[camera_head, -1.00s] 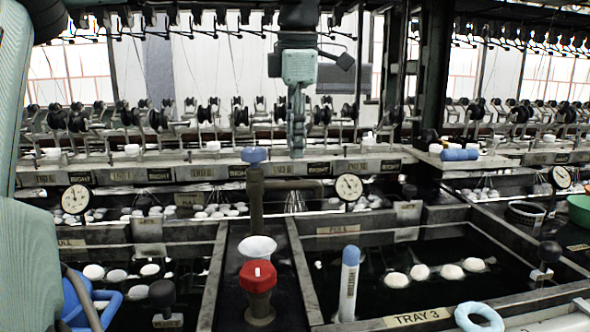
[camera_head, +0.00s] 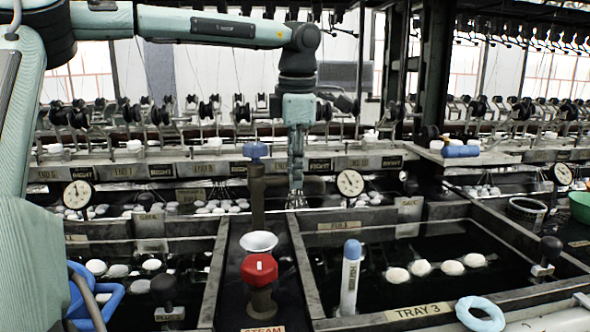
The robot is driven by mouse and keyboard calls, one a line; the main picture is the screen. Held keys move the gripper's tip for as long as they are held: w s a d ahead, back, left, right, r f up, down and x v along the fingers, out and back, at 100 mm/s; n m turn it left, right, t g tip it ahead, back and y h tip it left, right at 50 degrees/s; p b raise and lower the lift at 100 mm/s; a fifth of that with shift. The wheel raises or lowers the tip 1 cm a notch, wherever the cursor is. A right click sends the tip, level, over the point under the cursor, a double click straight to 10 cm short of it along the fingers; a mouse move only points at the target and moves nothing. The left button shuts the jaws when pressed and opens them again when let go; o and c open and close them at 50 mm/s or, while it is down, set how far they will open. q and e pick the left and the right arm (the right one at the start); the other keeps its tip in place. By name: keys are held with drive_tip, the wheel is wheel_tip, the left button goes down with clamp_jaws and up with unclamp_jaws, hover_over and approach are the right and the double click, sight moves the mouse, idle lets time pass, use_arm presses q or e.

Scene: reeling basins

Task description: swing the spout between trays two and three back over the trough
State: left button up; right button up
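The spout (camera_head: 315,186) is a dark pipe reaching right from an upright standpipe (camera_head: 257,195) with a blue knob, between the two front trays. Its flared nozzle (camera_head: 297,202) hangs down at the right end. My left gripper (camera_head: 296,190) points straight down at the spout, just above the nozzle, and overlaps it in the picture. Contact cannot be told. Its fingers are seen edge-on, so their opening does not show. Tray 3 (camera_head: 419,311) is the dark basin at right with white cocoons. Which channel is the trough is unclear. My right gripper is not in view.
A blue-capped bottle (camera_head: 351,278) and a light-blue ring (camera_head: 480,314) are at tray 3's near edge. Dial gauges (camera_head: 350,184) and reels line the back.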

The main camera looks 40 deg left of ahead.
use_arm(q)
clamp_jaws()
